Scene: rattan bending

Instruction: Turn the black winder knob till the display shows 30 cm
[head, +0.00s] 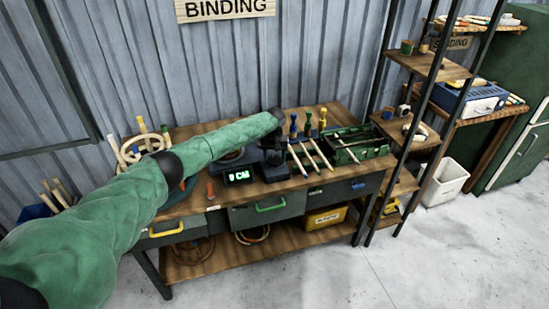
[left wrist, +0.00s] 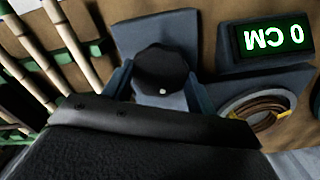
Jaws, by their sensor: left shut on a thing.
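The black winder knob (left wrist: 160,68) is round with a lobed edge and a small pale dot, and sits on a dark grey winder block (left wrist: 185,30). My left gripper (left wrist: 160,86) has its blue-grey fingers on either side of the knob and is shut on it. My right gripper is not in view.
Rattan poles (head: 311,157) lie right of the winder, beside upright tools with coloured tops (head: 308,124) and a green tray (head: 372,151). A rattan coil (left wrist: 262,108) with a yellow tie lies near the display. A dark shelf rack (head: 439,72) stands at the bench's right.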

